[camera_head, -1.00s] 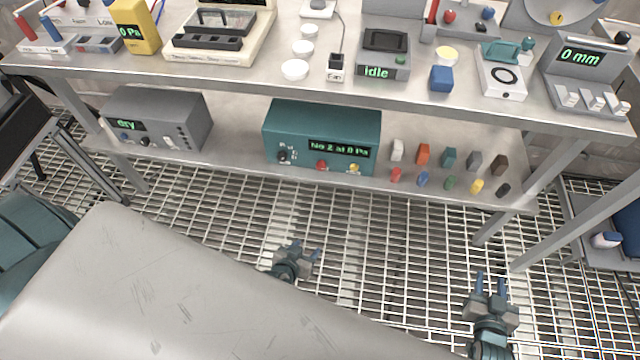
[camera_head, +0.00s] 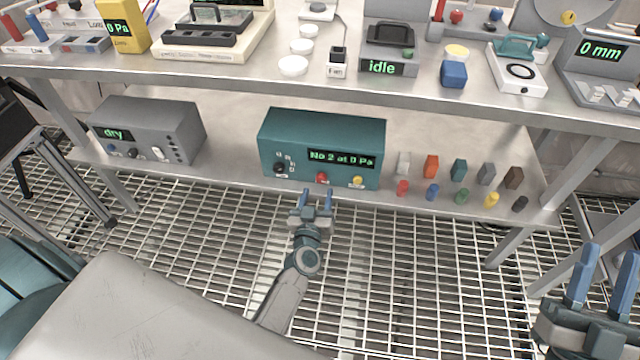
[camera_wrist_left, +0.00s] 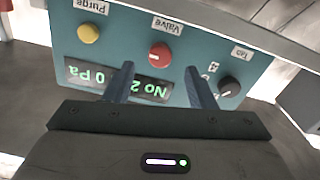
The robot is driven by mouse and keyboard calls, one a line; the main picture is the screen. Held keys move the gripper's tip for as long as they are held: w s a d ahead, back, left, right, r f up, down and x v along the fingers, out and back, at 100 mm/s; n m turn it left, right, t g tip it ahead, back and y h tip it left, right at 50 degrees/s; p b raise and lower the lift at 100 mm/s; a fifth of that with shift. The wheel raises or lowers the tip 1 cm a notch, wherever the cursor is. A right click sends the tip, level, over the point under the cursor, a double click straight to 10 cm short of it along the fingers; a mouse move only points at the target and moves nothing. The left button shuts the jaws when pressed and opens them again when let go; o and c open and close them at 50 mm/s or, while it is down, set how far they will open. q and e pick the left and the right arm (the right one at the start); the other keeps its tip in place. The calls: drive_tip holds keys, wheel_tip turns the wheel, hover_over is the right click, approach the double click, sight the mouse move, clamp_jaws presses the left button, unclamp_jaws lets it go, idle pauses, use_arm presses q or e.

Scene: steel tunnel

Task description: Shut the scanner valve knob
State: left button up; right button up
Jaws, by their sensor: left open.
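The scanner is a teal box (camera_head: 322,135) on the lower shelf, with a display reading "No 2 at 0 Pa". Its red valve knob (camera_head: 322,177) sits on the front between a black knob (camera_head: 280,168) and a yellow button (camera_head: 357,181). In the left wrist view the red knob (camera_wrist_left: 160,54), labelled Valve, appears between my fingers, a little beyond the tips. My left gripper (camera_head: 317,192) is open, in front of and just below the knob. It holds nothing. My right gripper (camera_head: 604,262) is at the lower right, its fingers apart and nothing between them.
A grey box reading "dry" (camera_head: 147,130) stands left on the lower shelf (camera_head: 230,170). Several small coloured pegs and blocks (camera_head: 431,166) stand right of the scanner. The upper shelf edge (camera_head: 220,74) overhangs it.

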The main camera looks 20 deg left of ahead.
sight(320, 181)
use_arm(q)
drive_tip(key=x, duration=0.4)
drive_tip(key=shift+w, duration=0.4)
drive_tip(key=c, duration=1)
